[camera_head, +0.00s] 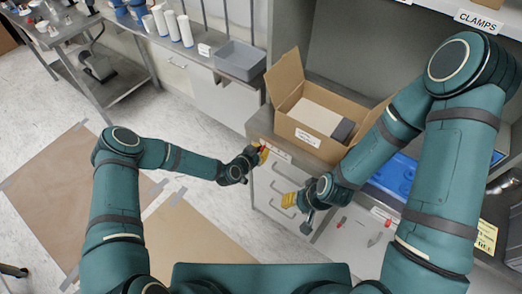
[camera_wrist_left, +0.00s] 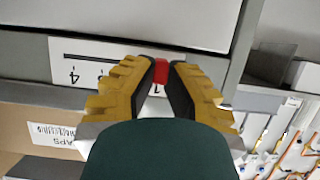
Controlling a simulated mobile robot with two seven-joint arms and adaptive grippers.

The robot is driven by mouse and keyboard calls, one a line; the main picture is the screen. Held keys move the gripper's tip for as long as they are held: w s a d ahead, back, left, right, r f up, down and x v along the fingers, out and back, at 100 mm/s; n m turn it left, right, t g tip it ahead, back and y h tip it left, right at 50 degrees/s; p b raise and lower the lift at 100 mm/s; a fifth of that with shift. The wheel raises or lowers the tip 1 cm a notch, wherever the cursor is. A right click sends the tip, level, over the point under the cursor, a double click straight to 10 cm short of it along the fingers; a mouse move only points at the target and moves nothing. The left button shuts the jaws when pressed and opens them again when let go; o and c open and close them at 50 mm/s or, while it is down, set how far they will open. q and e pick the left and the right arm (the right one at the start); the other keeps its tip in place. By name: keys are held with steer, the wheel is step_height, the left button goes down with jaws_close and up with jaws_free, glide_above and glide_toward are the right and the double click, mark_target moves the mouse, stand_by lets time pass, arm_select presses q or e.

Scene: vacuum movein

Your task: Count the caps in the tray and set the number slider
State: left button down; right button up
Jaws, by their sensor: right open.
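The number slider is a white plate (camera_wrist_left: 82,60) with printed numbers and a line, seen upside down in the left wrist view. Its red knob (camera_wrist_left: 161,71) sits between my left fingertips (camera_wrist_left: 164,74), which close in on it from both sides. In the head view my left gripper (camera_head: 260,154) is at the counter's front edge, beside the plate (camera_head: 277,152). My right gripper (camera_head: 297,213) is open and empty in front of the drawers. A blue tray (camera_head: 396,176) lies on the counter, partly hidden by my right arm. I cannot make out caps in it.
An open cardboard box (camera_head: 318,150) stands on the counter behind the slider. A grey bin (camera_head: 238,60) and several white cylinders stand further left. A yellow sign (camera_head: 486,237) is at the right. A shelf hangs above the counter. The floor at the left is mostly open.

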mark_target(278, 155)
arm_select(q)
steer(key=shift+d, duration=0.1)
steer(key=s+d, duration=0.2)
steer(key=d, duration=0.1)
steer(key=s+d, duration=0.1)
steer(key=shift+s+d, duration=0.25)
steer(key=shift+d, duration=0.15)
steer(key=c, duration=1)
jaws_free()
steer(key=v, duration=1.2)
